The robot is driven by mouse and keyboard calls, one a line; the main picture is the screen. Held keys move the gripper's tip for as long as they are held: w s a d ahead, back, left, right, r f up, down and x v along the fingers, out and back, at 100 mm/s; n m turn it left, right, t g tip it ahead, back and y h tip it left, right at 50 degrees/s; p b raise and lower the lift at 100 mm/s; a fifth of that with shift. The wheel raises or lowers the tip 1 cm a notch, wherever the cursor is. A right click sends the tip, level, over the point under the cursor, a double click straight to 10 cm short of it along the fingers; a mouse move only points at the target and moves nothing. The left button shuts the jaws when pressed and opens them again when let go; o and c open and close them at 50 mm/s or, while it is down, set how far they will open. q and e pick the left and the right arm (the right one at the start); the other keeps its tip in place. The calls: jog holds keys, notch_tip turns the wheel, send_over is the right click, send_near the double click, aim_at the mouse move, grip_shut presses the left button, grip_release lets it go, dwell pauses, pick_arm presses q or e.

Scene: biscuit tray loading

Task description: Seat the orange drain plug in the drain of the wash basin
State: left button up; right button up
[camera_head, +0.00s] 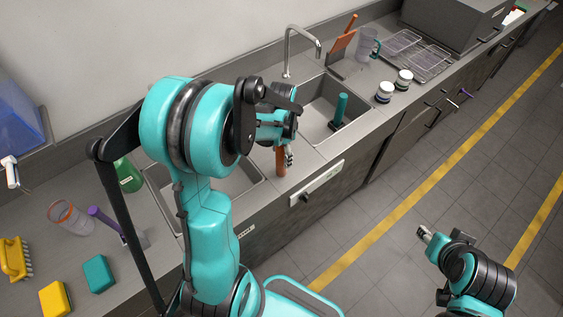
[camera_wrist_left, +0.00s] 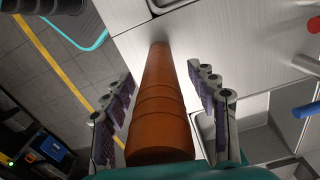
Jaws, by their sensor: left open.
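The orange drain plug (camera_head: 281,163) is a tall ribbed cylinder standing upright on the counter strip by the front edge, between the two basins. My left gripper (camera_head: 288,155) is at it. In the left wrist view the plug (camera_wrist_left: 159,105) lies between the two spread fingers of my left gripper (camera_wrist_left: 165,108), with gaps on both sides. The left basin (camera_head: 257,191) is largely covered by my left arm, and its drain is hidden. The right basin (camera_head: 312,126) holds an upright teal cylinder (camera_head: 340,108). My right gripper (camera_head: 425,233) is over the floor, its fingers too small to read.
A tap (camera_head: 287,58) stands behind the basins. Two white-lidded jars (camera_head: 385,91) and a clear jug (camera_head: 367,46) are right of the right basin. A green container (camera_head: 127,174), clear cup (camera_head: 68,217), brush (camera_head: 14,258) and sponges (camera_head: 99,274) are at left.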

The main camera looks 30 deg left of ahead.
pick_arm(q)
grip_shut()
jog(key=shift+r, duration=0.1)
